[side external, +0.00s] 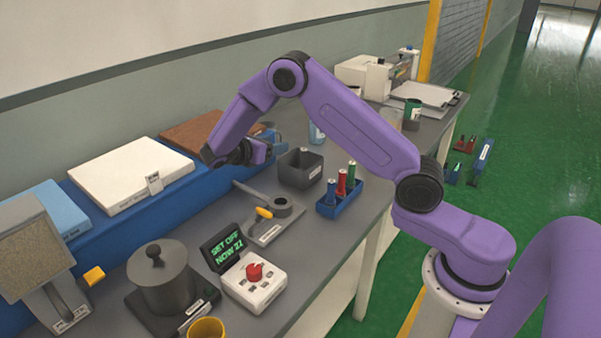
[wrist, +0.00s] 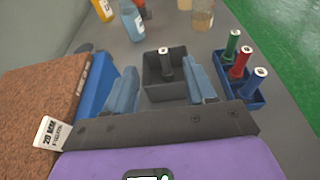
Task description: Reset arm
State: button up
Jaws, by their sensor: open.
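My purple arm reaches over the grey bench in the side external view. My gripper (side external: 268,144) hangs in the air near the brown slab (side external: 193,131) and the dark square bin (side external: 301,167). In the wrist view its two blue fingers are spread apart with nothing held between them (wrist: 162,88). The dark bin (wrist: 152,91) shows beyond and between the fingers, with a dark cylinder (wrist: 166,66) with a pale top standing in it. The brown slab (wrist: 40,100) with a white tag lies left of the gripper.
A blue rack (side external: 341,205) holds several coloured cylinders. A white slab (side external: 125,172) and a light blue slab (side external: 51,204) lie along the blue platform. A blue bottle (wrist: 131,22) stands beyond the bin.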

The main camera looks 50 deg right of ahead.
jog(key=shift+v, duration=1.05)
jog(key=s+a+r+m+t+y, duration=0.1)
jog(key=s+a+y, duration=0.25)
jog(key=s, duration=0.35)
jog(key=s+a+r+m+y, duration=0.1)
jog(key=s+a+r+y, duration=0.15)
jog(key=s+a, duration=0.35)
jog(key=s+a+m+y, duration=0.2)
jog(key=s+y, duration=0.7)
jog(key=s, duration=1.5)
jog(key=shift+s+m+g, duration=0.35)
jog(key=shift+m+g, duration=0.05)
jog(key=shift+m, duration=0.3)
jog(key=shift+o, duration=0.3)
jog(key=shift+f, duration=0.1)
